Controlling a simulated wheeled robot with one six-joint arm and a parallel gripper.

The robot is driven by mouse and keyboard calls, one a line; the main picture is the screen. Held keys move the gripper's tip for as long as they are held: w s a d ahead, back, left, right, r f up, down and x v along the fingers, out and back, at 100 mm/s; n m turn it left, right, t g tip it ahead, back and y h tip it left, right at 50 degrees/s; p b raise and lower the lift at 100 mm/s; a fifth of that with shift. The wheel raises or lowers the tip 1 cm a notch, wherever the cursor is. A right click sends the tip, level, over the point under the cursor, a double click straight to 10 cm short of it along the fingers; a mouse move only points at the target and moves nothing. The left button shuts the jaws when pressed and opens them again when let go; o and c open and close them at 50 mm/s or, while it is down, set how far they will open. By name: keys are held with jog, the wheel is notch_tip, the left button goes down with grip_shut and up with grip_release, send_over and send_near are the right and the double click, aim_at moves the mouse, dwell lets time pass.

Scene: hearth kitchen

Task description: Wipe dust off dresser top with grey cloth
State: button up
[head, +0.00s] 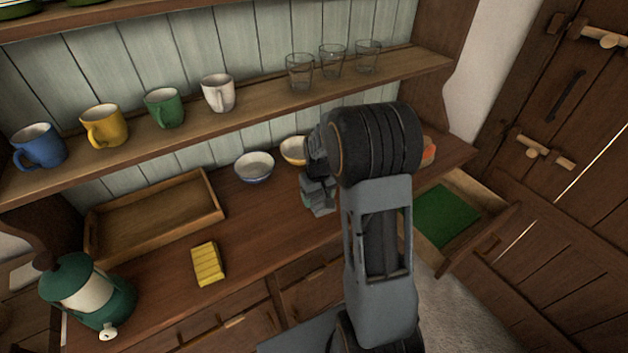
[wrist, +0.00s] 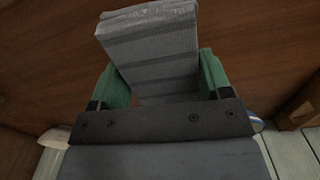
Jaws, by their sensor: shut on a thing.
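My gripper (wrist: 157,88) is shut on a folded grey cloth (wrist: 150,42), with a green finger pad on each side of it in the wrist view. The cloth has darker stripes and sticks out past the fingertips. In the head view my gripper (head: 318,192) is low over the right part of the brown dresser top (head: 262,220), partly hidden by my arm. I cannot tell whether the cloth touches the wood. No dust stands out on the visible wood.
Two bowls (head: 254,167) (head: 294,151) stand just behind my gripper. Mugs (head: 163,108) and glasses (head: 332,62) line the shelf above. A green-lined drawer (head: 446,216) is open right.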

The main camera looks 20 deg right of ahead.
jog(key=shift+r+p, duration=0.7)
jog(key=shift+r, duration=0.65)
